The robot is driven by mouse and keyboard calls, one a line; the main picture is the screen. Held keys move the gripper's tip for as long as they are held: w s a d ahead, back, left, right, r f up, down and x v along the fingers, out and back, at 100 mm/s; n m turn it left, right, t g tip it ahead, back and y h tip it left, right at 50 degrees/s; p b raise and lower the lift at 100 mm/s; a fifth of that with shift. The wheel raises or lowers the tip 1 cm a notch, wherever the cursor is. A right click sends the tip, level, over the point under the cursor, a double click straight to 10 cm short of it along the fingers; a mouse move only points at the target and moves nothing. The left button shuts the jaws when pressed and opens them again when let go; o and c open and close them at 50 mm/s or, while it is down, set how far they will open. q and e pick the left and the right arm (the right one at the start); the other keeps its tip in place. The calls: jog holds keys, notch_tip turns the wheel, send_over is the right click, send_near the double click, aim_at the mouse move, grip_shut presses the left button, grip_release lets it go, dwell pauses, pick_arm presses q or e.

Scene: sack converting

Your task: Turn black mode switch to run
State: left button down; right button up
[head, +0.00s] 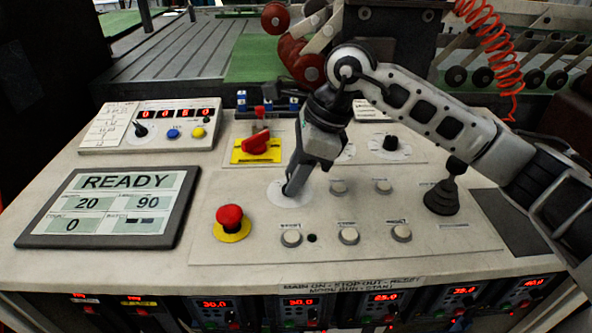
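My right gripper (290,190) reaches down from the right onto a round white dial plate (274,194) in the middle of the sloped console. Its fingertips are at the plate and cover whatever knob sits there. I cannot tell if the fingers are open or closed on it. Another black knob (390,143) stands on a white dial at the upper right, clear of the gripper. The dial labels are too small to read, so which knob is the mode switch, and its setting, cannot be told. My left gripper is not in view.
A red mushroom button (230,218) stands left of the gripper, and a red rotary handle (256,145) on a yellow plate behind it. Several pale buttons (348,236) lie to the right, near a black joystick (442,197). A display (110,205) reads READY.

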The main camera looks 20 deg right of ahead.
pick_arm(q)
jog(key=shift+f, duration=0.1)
pick_arm(e)
jog(key=shift+m, duration=0.3)
jog(key=shift+s+f+m+t+b, duration=0.1)
jog(key=shift+m+t+b, duration=0.4)
jog(key=shift+m+b, duration=0.35)
jog(key=shift+a+m+t+b, duration=0.1)
jog(key=shift+m+t+b, duration=0.2)
jog(key=shift+m+b, duration=0.45)
jog(key=m+h+b, duration=0.1)
jog(key=m, duration=0.1)
jog(key=m+t+b, duration=0.1)
jog(key=m, duration=0.1)
jog(key=shift+s+a+m+h, duration=0.2)
jog(key=shift+m+h, duration=0.1)
jog(key=shift+h, duration=0.1)
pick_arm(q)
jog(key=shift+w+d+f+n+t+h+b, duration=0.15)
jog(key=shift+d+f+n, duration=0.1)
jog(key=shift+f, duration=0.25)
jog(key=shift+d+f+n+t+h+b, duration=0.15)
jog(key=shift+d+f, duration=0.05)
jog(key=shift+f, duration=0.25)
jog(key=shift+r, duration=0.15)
pick_arm(e)
jog(key=shift+m, duration=0.4)
